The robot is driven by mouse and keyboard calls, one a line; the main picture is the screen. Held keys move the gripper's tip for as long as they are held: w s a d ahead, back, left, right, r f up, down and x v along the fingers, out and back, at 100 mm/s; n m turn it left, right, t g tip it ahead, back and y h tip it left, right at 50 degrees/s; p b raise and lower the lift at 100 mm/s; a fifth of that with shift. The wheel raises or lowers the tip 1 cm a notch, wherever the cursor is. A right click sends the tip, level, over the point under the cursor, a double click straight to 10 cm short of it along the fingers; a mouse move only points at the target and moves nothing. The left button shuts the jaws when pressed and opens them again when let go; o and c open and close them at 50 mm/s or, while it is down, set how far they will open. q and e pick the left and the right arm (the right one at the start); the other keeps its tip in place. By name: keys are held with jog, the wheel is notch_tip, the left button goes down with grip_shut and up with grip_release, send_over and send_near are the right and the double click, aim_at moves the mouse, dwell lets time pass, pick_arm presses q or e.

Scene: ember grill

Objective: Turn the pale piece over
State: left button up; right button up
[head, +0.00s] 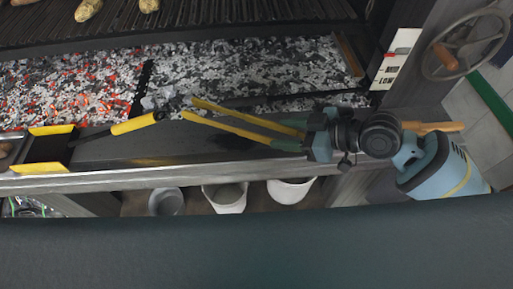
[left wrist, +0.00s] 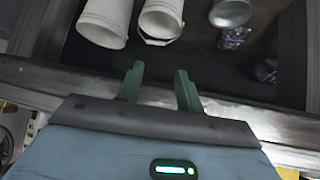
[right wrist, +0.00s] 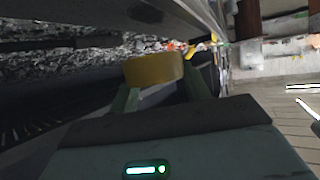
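Tan, potato-like pieces lie at the top edge of the head view on the dark grill grate (head: 200,14): one piece (head: 88,10) at the left, another piece (head: 149,5) right of it, both cut off or near the edge. I cannot tell which is the pale piece. My right gripper (head: 292,134) is shut on yellow-armed tongs (head: 235,119), whose arms point left above the front ledge, well short of the pieces. In the right wrist view yellow tongs (right wrist: 155,69) sit between the fingers. My left gripper (left wrist: 160,88) is open and empty, outside the head view, near white buckets.
A yellow-handled shovel (head: 133,123) lies on the ledge at left. Glowing coals (head: 80,85) and grey ash (head: 255,65) fill the bed below the grate. A handwheel (head: 447,60) stands at the right. Buckets (head: 226,198) stand below the ledge.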

pick_arm(q)
jog(key=shift+w+r, duration=0.1)
jog(key=shift+w, duration=0.1)
pick_arm(e)
jog(key=shift+c, duration=0.2)
pick_arm(q)
jog(key=shift+s+a+f, duration=0.3)
jog(key=shift+s+f, duration=0.35)
jog(key=shift+s, duration=0.1)
pick_arm(e)
jog(key=s+d+f+m+t+h, duration=0.2)
jog(key=d+m+t+h, duration=0.3)
jog(key=d, duration=0.7)
jog(key=shift+s+d+m+t, duration=0.3)
jog(key=shift+m+t, duration=0.1)
jog(key=shift+m, duration=0.7)
jog(key=shift+s+f, duration=0.1)
